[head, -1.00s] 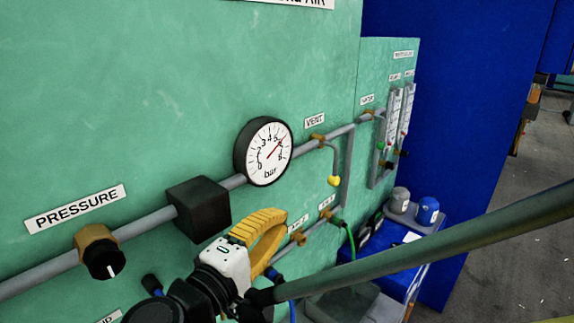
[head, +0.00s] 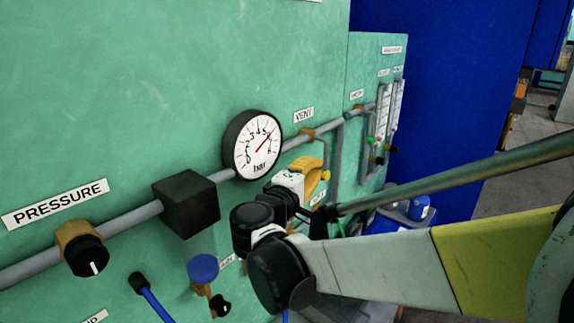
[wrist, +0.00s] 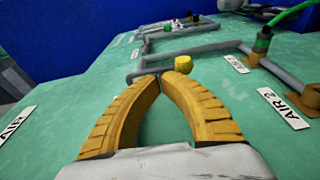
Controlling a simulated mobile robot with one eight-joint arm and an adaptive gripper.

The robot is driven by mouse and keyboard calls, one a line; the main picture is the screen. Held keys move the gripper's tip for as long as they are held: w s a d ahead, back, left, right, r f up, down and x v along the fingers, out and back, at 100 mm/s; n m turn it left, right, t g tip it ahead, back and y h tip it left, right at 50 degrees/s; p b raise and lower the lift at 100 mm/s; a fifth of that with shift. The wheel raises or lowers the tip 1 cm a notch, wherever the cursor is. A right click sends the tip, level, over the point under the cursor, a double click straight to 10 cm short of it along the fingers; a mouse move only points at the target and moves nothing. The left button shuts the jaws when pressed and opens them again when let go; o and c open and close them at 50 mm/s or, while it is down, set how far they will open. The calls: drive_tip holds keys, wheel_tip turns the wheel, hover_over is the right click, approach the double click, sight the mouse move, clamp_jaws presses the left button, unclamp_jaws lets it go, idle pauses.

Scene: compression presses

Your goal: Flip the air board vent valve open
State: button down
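The vent valve (head: 307,132) is a brass fitting on the grey pipe, just below the VENT label (head: 303,115). Its thin grey lever hangs down and ends in a yellow knob (head: 325,175). The knob also shows in the wrist view (wrist: 183,64), just beyond and slightly right of my fingertips. My gripper (head: 317,170) has curved yellow fingers and is beside the knob in the head view. In the wrist view my gripper's (wrist: 161,76) fingertips come together with nothing seen between them. I cannot tell whether they touch the lever or knob.
A round pressure gauge (head: 252,145) sits left of the valve. A black box (head: 187,203) and a black pressure knob (head: 87,255) are farther left. In the wrist view, AIR fittings with a green hose (wrist: 290,15) lie right of the knob. Flow meters (head: 382,125) stand at right.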

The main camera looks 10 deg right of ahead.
drive_tip(key=shift+x, duration=1.05)
drive_tip(key=shift+d+f+b, duration=0.1)
drive_tip(key=shift+f+b, duration=0.05)
drive_tip(key=shift+b, duration=0.4)
